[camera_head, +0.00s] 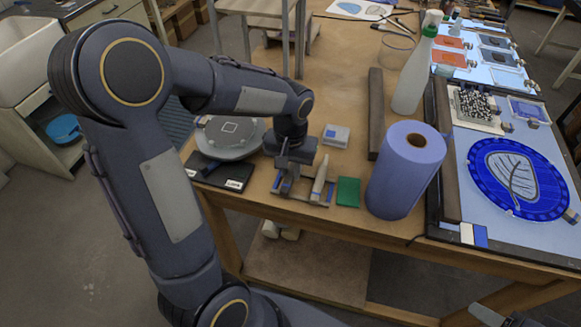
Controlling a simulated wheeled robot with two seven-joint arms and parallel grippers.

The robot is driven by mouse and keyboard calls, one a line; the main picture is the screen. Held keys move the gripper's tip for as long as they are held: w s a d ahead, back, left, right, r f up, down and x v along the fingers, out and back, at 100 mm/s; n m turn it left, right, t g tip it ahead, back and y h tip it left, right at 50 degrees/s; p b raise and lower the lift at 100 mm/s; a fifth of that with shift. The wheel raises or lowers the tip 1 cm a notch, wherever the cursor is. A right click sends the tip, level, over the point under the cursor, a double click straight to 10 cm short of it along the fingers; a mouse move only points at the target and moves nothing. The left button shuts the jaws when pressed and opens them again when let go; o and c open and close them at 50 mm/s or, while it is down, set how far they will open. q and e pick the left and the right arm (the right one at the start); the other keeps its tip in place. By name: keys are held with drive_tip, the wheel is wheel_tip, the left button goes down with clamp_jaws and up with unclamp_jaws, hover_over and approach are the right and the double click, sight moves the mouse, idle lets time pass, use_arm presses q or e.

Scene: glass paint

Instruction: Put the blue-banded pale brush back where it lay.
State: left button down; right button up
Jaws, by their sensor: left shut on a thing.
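My left gripper (287,181) points down over a low grey brush rest (305,201) near the table's front edge. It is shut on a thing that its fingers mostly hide. A little blue shows between the fingers, which fits the blue-banded brush, but the brush's outline is too small and covered to make out. A pale tapered piece (320,178) lies on the rest just right of the fingers, apart from them. I cannot tell whether the held thing touches the rest.
A green block (348,192) and a blue paper roll (405,170) stand right of the rest. A grey round turntable (230,137) and a black labelled mat (228,179) are on the left. A small grey box (336,136) sits behind. A dark bar (375,113) stretches back.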

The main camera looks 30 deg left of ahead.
use_arm(q)
drive_tip(key=shift+f, duration=0.15)
drive_tip(key=c, duration=1.2)
unclamp_jaws()
wheel_tip(320, 180, up, 7)
drive_tip(key=shift+r+b, duration=0.1)
drive_tip(key=shift+b, duration=0.2)
drive_tip(key=shift+r, duration=0.3)
drive_tip(key=shift+s+r, duration=0.15)
drive_tip(key=shift+s, duration=0.1)
drive_tip(key=s+d+t+h, duration=0.2)
drive_tip(key=s, duration=0.6)
drive_tip(key=s+d+m+t+h, duration=0.1)
drive_tip(key=s+d+t, duration=0.1)
drive_tip(key=s, duration=0.6)
drive_tip(key=shift+r+t+h, duration=0.2)
drive_tip(key=shift+t+h, duration=0.2)
drive_tip(key=shift+t, duration=0.4)
